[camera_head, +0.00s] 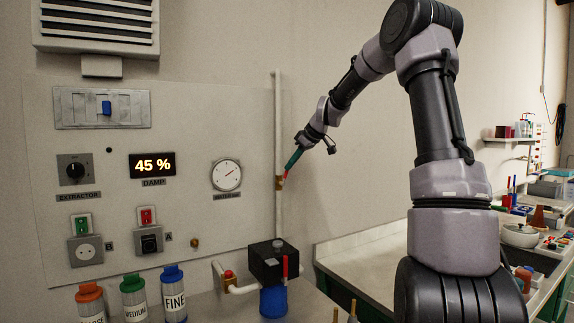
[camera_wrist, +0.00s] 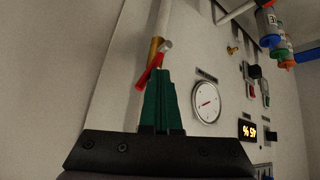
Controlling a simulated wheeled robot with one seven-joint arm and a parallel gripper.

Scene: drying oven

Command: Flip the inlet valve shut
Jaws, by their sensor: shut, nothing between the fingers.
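A brass valve (camera_head: 279,184) with a red lever sits on a white vertical pipe (camera_head: 278,120) on the wall. In the wrist view the brass body (camera_wrist: 154,50) and the red lever (camera_wrist: 147,74) with a silvery end piece are just beyond my fingertips. My gripper (camera_head: 288,172) reaches the valve from the upper right. Its green fingers (camera_wrist: 161,72) are shut, with nothing between them. The tips overlap the lever in the wrist view; I cannot tell whether they touch it. The lever lies at a slant near the pipe's line.
A round gauge (camera_head: 227,175) is left of the pipe, beside a DAMP display (camera_head: 152,164) reading 45 %. Below stands a black box (camera_head: 273,261) with a red handle and blue base. A second brass-and-red fitting (camera_head: 229,277) is on the lower pipe. Capped bottles (camera_head: 174,298) stand lower left.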

